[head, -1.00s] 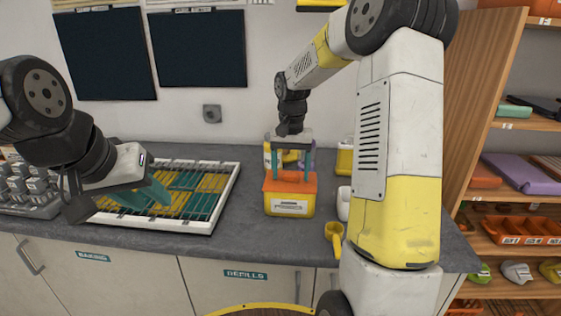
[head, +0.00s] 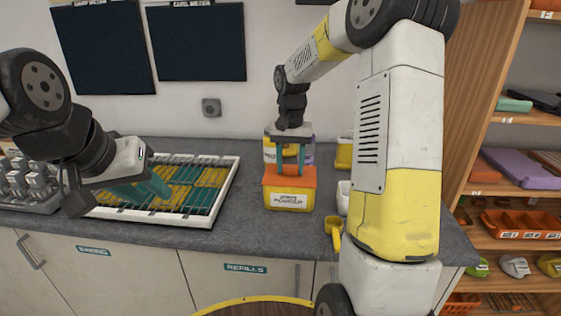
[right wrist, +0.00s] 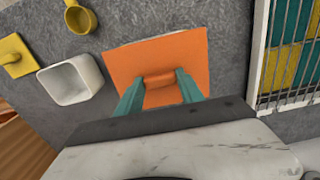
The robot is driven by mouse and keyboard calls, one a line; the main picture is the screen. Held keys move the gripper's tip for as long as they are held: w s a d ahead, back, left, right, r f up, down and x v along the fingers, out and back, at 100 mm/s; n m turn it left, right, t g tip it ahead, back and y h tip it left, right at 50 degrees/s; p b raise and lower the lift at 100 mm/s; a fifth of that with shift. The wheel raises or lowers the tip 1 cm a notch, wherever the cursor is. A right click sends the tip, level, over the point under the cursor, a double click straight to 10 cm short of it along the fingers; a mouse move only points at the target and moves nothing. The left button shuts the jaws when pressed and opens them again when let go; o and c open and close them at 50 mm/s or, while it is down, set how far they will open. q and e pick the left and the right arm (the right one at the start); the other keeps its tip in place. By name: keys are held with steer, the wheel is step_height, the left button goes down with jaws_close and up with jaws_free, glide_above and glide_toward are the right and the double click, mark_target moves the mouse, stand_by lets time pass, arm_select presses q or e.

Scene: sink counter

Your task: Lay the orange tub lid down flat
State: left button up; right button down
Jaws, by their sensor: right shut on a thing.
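The orange tub lid (head: 290,176) sits on top of the yellow tub (head: 289,200), which has a white label and stands on the counter. In the right wrist view the lid (right wrist: 185,55) shows from above with a raised grip bar in its middle. My right gripper (head: 288,168) points straight down over the lid. Its teal fingers are shut on the lid's grip bar, as the right wrist view shows (right wrist: 160,85). My left gripper (head: 152,188) hangs over the drying rack, its teal fingers apart, with nothing seen between them.
The white-framed rack (head: 225,190) with yellow and teal slats lies left of the tub. More tubs stand behind. Bare counter (head: 245,205) lies between rack and tub.

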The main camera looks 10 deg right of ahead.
steer(key=shift+r, duration=0.25)
steer(key=shift+r, duration=1.1)
steer(key=shift+r, duration=0.15)
steer(key=shift+r, duration=0.25)
